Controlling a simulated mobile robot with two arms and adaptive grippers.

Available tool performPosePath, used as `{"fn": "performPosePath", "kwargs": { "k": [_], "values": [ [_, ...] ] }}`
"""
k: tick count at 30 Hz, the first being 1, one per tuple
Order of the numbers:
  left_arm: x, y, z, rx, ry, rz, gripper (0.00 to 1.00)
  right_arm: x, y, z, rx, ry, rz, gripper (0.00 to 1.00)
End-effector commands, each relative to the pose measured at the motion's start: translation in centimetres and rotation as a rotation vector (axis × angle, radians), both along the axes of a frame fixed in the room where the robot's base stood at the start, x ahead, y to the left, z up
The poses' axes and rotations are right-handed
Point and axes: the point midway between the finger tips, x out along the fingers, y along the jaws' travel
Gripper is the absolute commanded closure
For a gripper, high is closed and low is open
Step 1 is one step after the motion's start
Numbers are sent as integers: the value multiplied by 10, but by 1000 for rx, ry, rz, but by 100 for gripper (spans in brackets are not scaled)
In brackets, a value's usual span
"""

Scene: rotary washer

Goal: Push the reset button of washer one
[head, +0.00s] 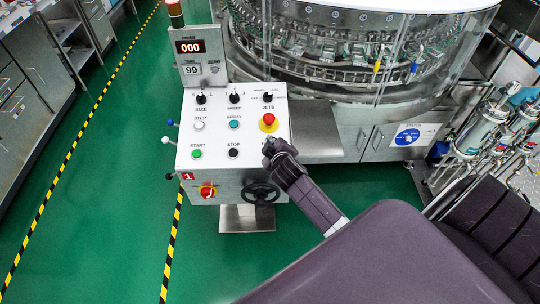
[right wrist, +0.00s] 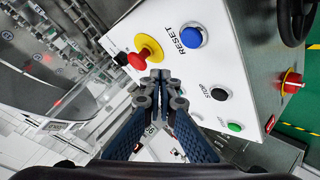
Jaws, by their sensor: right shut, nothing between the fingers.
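The white control panel (head: 215,165) of washer one carries a red label with a 1 (head: 188,176). My right gripper (head: 269,148) is shut and empty at the panel's right side, below the red emergency stop (head: 268,123). In the right wrist view the blue reset button (right wrist: 191,36) shows uncovered, with RESET printed beside it. There the closed fingertips (right wrist: 160,76) appear below the red stop knob (right wrist: 138,60), apart from the blue button. In the head view my gripper hides the reset button. I cannot tell whether the fingertips touch the panel. My left gripper is not in view.
Black stop (head: 233,153) and green start (head: 196,154) buttons lie left of my gripper. A black handwheel (head: 261,193) and a red-yellow switch (head: 208,190) sit on the lower front. The glazed rotary washer (head: 350,60) stands behind. Green floor is clear at left.

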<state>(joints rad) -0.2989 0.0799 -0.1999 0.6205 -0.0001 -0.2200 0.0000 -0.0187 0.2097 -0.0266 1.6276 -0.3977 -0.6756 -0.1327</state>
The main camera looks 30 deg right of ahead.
Motion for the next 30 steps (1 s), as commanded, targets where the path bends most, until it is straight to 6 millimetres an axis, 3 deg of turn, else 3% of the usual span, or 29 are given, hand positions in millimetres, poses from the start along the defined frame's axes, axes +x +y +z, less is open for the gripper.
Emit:
{"fn": "performPosePath", "kwargs": {
  "k": [1, 4, 12, 30],
  "values": [
    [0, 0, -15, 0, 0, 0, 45, 2, -1, -14, -1, 0, 0, 100],
    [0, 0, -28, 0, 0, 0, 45, 4, -3, -26, -1, 0, 0, 100],
    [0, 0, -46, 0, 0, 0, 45, 11, -7, -50, 0, 1, -1, 100],
    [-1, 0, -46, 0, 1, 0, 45, 11, -7, -50, 0, 1, -1, 100]
  ]
}}
